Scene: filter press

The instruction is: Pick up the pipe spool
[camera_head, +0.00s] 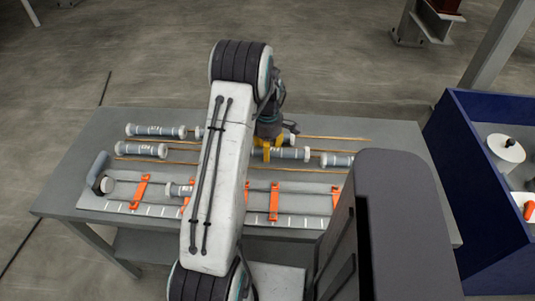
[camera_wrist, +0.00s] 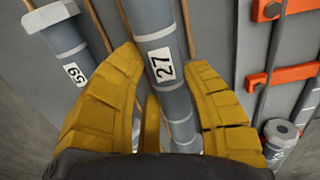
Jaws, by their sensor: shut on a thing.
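The pipe spool, a grey cylinder with lighter collars (camera_head: 293,154), lies across the table among similar spools. My gripper is shut on this spool. In the head view my gripper (camera_head: 266,153) points down at the spool's left part and hides some of it. I cannot tell whether the spool is clear of the table.
Other spools lie nearby, including one on the upper left (camera_head: 155,131), one below it (camera_head: 141,150) and one on the right (camera_head: 337,160). Thin copper-coloured rods run between rows. A tray with orange clamps (camera_head: 274,201) fills the table front. A blue bin (camera_head: 475,175) stands right.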

